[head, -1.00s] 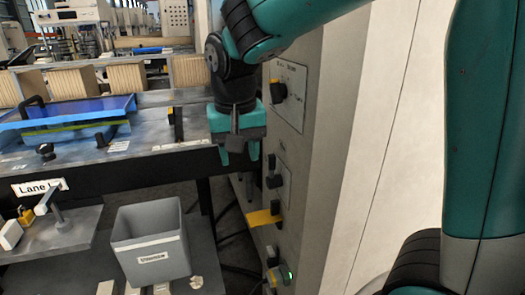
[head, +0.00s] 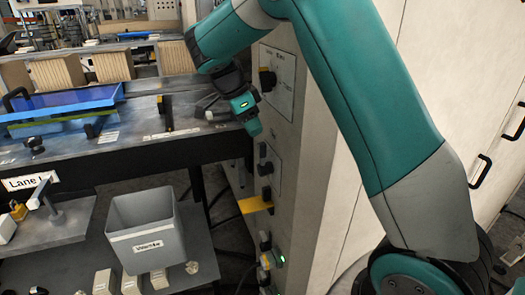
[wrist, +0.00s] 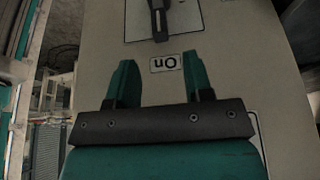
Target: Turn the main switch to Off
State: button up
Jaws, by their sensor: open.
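A black switch knob (head: 267,80) sits on a pale plate high on the grey cabinet's side panel; its lettering is too small to read. In the wrist view a black knob (wrist: 159,18) stands lengthwise on a plate at the top edge, above an upside-down "On" label (wrist: 165,63). I cannot tell for sure that it is the same knob. My gripper (head: 250,124) is beside the panel, below and left of the upper knob. In the wrist view my gripper (wrist: 157,75) is open and empty, its fingertips either side of the label and short of the knob.
Below are another plate with black switches (head: 264,168), a yellow tab (head: 254,204) sticking out, and a green-lit control (head: 280,258). A workbench edge (head: 130,152) and a grey bin (head: 148,228) are on the left.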

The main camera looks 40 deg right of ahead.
aim_at(261, 143)
jog(key=x, duration=0.8)
jog(key=shift+d+f+p, duration=0.1)
jog(key=shift+f+p, duration=0.05)
jog(key=shift+p, duration=0.25)
jog(key=shift+c, duration=0.2)
grip_shut()
